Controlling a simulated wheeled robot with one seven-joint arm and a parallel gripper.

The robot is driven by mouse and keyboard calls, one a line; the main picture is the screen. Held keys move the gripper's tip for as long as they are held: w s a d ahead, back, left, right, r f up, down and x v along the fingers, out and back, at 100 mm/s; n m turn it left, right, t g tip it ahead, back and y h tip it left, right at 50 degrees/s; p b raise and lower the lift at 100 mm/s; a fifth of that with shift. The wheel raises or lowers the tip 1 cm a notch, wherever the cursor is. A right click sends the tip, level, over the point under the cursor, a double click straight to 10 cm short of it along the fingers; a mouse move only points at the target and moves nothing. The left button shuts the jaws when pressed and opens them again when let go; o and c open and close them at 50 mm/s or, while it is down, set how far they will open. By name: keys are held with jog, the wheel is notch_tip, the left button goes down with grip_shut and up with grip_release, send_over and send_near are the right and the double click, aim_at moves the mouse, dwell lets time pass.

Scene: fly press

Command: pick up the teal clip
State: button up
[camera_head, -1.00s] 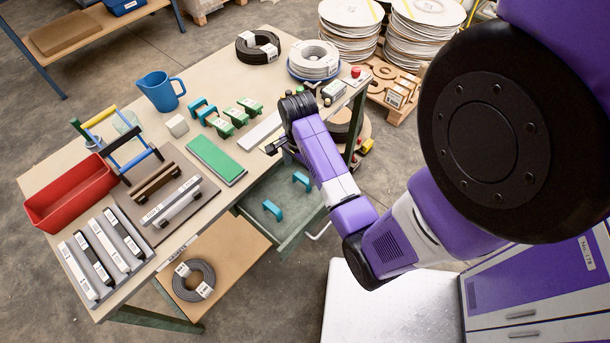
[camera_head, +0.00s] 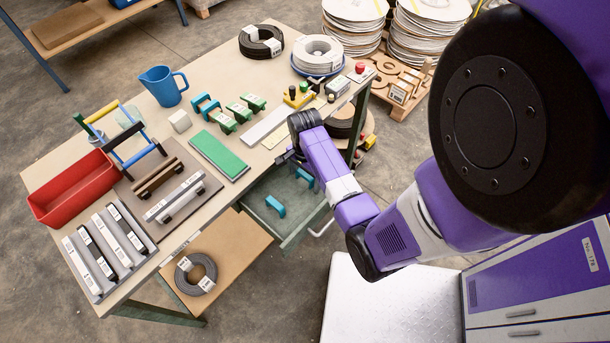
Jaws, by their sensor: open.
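Two teal clips lie in the open drawer (camera_head: 262,232) under the table's front edge. One teal clip (camera_head: 275,206) is in full view near the drawer's left part. The other teal clip (camera_head: 304,178) is farther back, close beside my arm, which may hide part of it. Another teal clip-shaped piece (camera_head: 206,104) stands on the table beside green clips (camera_head: 238,111). My gripper (camera_head: 287,158) is open at the table's front edge, by the back of the drawer and left of my forearm. Its fingertips are small and partly hidden, and nothing shows between them.
On the table (camera_head: 98,138) are a green pad (camera_head: 219,155), a light bar (camera_head: 264,125), a yellow device (camera_head: 299,97), a blue jug (camera_head: 163,86) and a red bin (camera_head: 75,187). The table edge and drawer walls border my gripper. The drawer's front part is bare.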

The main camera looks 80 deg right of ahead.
jog(key=c, duration=1.4)
jog(key=shift+r, duration=0.2)
